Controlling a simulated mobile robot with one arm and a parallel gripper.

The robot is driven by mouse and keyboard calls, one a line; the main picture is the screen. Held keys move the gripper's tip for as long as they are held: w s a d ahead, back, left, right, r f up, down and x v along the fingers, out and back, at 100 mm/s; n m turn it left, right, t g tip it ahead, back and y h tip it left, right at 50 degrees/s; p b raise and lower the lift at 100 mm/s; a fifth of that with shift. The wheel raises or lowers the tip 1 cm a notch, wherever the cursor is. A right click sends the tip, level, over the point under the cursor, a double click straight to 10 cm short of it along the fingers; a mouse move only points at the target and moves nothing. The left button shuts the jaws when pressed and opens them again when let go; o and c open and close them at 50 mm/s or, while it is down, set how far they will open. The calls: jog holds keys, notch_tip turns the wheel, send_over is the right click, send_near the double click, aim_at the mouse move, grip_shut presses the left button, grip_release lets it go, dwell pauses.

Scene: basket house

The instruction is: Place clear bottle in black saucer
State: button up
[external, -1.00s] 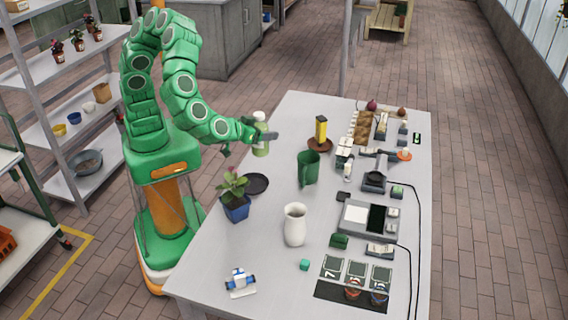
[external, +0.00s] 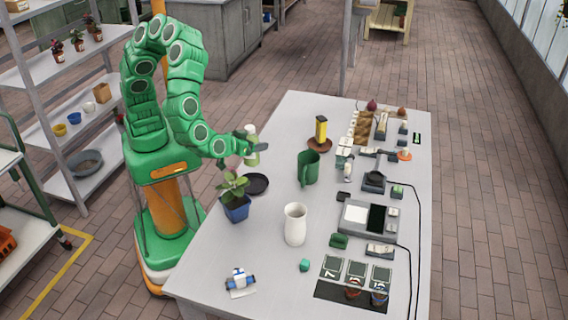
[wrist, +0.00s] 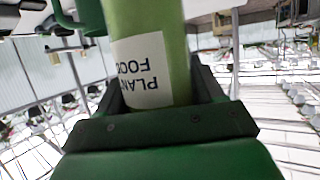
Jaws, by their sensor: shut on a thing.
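My gripper (external: 256,147) is shut on the clear bottle (external: 252,158), which looks pale green with a light cap. In the wrist view the bottle (wrist: 178,55) stands between the fingers with a white "PLANT FOOD" label. The black saucer (external: 258,186) lies on the table near its left edge. The bottle is upright, just above and slightly left of the saucer in the external view, and appears apart from it. The saucer looks empty. It cannot be made out in the wrist view.
A plant in a blue pot (external: 237,209) stands close in front of the saucer. A brown saucer with a yellow item (external: 320,130) is farther back.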

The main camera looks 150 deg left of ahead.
jog(key=shift+f, duration=5.3)
jog(key=shift+f, duration=0.1)
jog(key=o, duration=1.2)
jog(key=shift+o, duration=0.2)
jog(key=v, duration=1.2)
